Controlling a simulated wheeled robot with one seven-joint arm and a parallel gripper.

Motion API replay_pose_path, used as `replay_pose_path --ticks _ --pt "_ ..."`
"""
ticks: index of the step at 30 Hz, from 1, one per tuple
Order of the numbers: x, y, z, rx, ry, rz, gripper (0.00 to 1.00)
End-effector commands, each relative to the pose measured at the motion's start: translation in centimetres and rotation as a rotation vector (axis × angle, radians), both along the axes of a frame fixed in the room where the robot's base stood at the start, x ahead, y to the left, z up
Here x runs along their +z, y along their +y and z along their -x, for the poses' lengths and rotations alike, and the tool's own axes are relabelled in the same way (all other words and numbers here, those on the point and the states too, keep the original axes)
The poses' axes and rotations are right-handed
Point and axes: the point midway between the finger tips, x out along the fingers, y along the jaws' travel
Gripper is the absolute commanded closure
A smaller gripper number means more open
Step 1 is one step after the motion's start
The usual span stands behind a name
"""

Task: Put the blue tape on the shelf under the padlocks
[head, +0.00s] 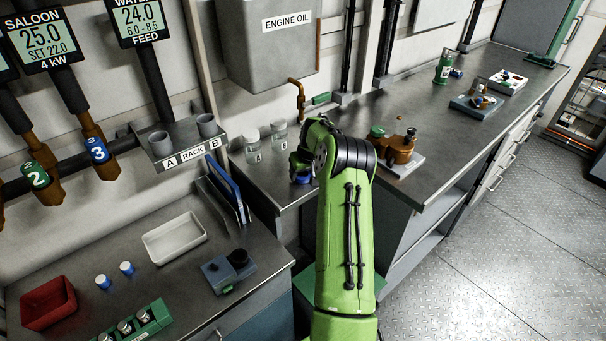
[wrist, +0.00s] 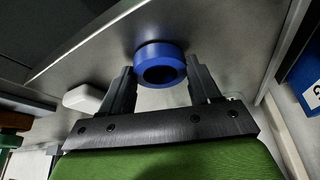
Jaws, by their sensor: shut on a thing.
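The blue tape (wrist: 160,64) is a thick ring, seen in the wrist view between the two dark fingers of my gripper (wrist: 160,75). My gripper is shut on it. In the head view a small part of the blue tape (head: 303,179) shows beside the end of my green arm, over the bench near two glass jars. My arm hides most of the gripper (head: 301,165) there. Whether the tape touches the grey surface behind it I cannot tell. I cannot make out padlocks or the shelf under them for certain in either view.
Two lidded jars (head: 265,142) stand just left of my gripper. A brown valve part (head: 399,148) sits on the bench to the right. The lower left bench holds a white tray (head: 174,238), a red bin (head: 48,302) and a green holder (head: 138,322). An open bay (head: 440,225) shows under the right bench.

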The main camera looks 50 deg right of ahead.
Motion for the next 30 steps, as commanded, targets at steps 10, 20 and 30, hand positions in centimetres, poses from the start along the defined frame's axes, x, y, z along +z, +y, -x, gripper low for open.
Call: replay_pose_path --ticks 10,20,30 --pt "3.2 0.9 2.3 -0.001 0.002 0.000 0.72" --pt "3.3 4.3 9.7 -0.003 0.001 0.002 0.72" --pt "3.3 7.1 15.7 -0.001 -0.001 0.001 0.72"
